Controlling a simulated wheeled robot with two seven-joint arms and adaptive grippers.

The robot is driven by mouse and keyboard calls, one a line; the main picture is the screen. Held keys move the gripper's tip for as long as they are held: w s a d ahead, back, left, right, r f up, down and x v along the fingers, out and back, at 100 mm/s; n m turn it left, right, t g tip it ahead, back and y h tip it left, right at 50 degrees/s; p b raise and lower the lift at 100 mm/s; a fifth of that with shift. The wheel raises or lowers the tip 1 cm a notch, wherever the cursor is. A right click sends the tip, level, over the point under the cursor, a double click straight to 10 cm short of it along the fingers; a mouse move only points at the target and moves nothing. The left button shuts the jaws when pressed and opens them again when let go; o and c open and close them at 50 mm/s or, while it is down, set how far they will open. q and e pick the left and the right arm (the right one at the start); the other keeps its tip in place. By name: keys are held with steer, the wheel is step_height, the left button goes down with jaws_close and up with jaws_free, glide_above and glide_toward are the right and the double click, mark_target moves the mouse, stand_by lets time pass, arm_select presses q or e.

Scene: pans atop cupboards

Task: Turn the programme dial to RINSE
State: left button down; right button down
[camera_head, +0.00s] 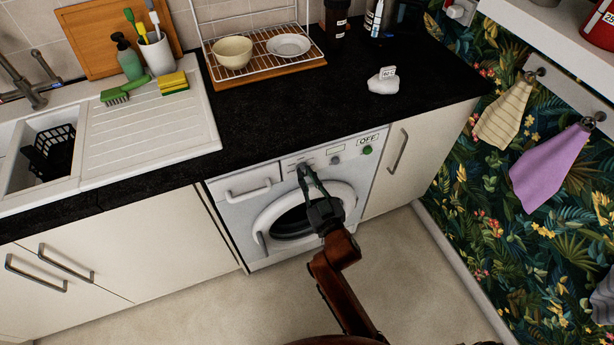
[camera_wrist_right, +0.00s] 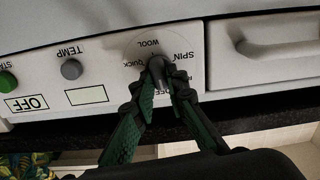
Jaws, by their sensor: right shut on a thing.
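The programme dial (camera_wrist_right: 157,66) is a dark knob on the white front panel of the washing machine (camera_head: 232,210). In the right wrist view, which is upside down, the labels WOOL, SPIN and QUICK show around it. Other labels are partly covered by the fingers, and I cannot read RINSE or tell which label the dial points at. My right gripper (camera_head: 307,174) is shut on the dial, its green-padded fingers on either side of it. My left gripper is not in view.
The panel also has a TEMP knob (camera_wrist_right: 71,69), a green button (camera_head: 367,150), a blank display (camera_wrist_right: 87,95) and a sign reading OFF (camera_head: 368,140). A drawer handle (camera_head: 248,193) lies left of the dial, the round door (camera_head: 341,193) below. The black worktop (camera_head: 270,115) overhangs above.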

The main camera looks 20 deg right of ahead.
steer(key=n+p, duration=0.2)
steer(key=n, duration=0.1)
steer(key=n+p, duration=0.2)
steer(key=n, duration=0.1)
steer(key=shift+a+r, duration=0.15)
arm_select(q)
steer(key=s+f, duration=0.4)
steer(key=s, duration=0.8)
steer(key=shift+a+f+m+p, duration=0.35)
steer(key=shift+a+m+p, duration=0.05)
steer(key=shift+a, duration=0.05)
arm_select(e)
steer(key=shift+n, duration=1.7)
steer(key=c, duration=2)
jaws_free()
steer(key=shift+f, duration=0.2)
steer(key=shift+o, duration=0.3)
steer(key=s, duration=1.2)
steer(key=shift+d, duration=0.2)
